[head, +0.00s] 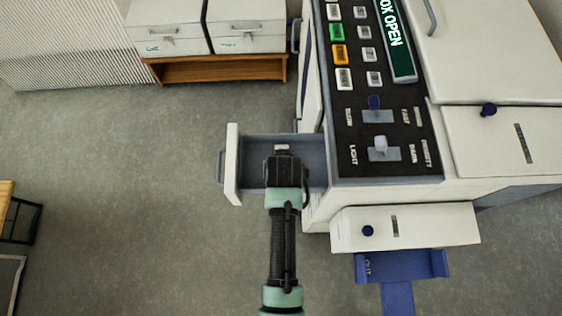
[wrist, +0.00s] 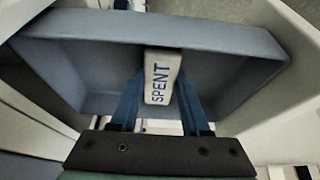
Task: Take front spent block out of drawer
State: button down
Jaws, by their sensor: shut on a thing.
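The open drawer (head: 232,165) sticks out of the left side of the white machine. It is grey-blue inside with a white front and a handle. My gripper (head: 284,160) is over the drawer, pointing into it. In the wrist view its two blue fingers are shut on a white block marked SPENT (wrist: 162,75), one on each side. The top of the block also shows beyond my gripper in the head view (head: 282,148). I cannot tell whether the block touches the drawer floor. Small pale shapes low between the fingers are too unclear to name.
The machine's control panel (head: 385,110), with coloured buttons and sliders, is right of the drawer. A blue chute (head: 400,265) sticks out at the lower right. White boxes stand on a wooden shelf (head: 215,70) at the back. The grey floor left of the drawer is clear.

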jog(key=shift+d, duration=0.1)
jog(key=shift+c, duration=1.5)
grip_release()
jog(key=shift+r, duration=0.1)
jog(key=v, duration=1.2)
jog(key=shift+r+p, duration=0.35)
jog(key=shift+r, duration=0.05)
jog(key=shift+s, duration=0.1)
